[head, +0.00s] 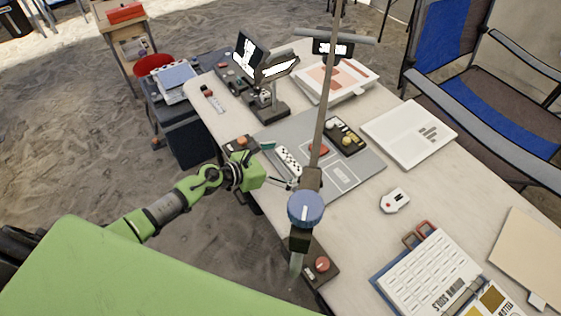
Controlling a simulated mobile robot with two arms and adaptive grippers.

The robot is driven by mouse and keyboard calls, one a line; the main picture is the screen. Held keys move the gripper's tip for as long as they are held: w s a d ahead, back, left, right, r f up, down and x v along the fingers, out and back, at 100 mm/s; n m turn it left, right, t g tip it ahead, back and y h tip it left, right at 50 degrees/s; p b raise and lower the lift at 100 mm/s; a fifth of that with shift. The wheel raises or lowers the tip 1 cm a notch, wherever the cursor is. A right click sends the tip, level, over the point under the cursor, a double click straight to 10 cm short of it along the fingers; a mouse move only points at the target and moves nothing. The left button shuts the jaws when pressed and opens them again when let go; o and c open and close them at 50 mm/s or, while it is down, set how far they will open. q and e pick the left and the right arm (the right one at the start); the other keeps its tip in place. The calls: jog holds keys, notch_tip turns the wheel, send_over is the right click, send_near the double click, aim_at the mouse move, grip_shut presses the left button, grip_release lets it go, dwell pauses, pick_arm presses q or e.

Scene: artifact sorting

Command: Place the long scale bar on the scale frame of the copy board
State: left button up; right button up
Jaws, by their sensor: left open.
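The grey copy board (365,186) lies flat on the table, with white outlined frames (342,177) on its front part. Which outline is the scale frame I cannot tell. A narrow white bar with dark marks (288,158), apparently the long scale bar, lies at the board's left side. My left gripper (290,183) is open beside the bar's near end, at the board's left edge. Its fingers are small and partly hidden near the post, so contact with the bar cannot be told. My right gripper is not in view.
An upright post with a blue knob (305,208) stands in front of the board and hides part of it. A dark case with round pieces (345,137) and a red item (319,149) are on the board.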

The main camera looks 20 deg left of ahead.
pick_arm(q)
jog(key=shift+s+a, duration=0.25)
jog(key=shift+a, duration=0.05)
jog(key=b+v, duration=0.1)
jog(key=v, duration=0.8)
jog(key=shift+s+a+r, duration=0.1)
jog(key=shift+s, duration=0.2)
jog(key=shift+s+a+r, duration=0.35)
jog(key=shift+s, duration=0.1)
jog(key=shift+s+r, duration=0.1)
jog(key=shift+r, duration=0.05)
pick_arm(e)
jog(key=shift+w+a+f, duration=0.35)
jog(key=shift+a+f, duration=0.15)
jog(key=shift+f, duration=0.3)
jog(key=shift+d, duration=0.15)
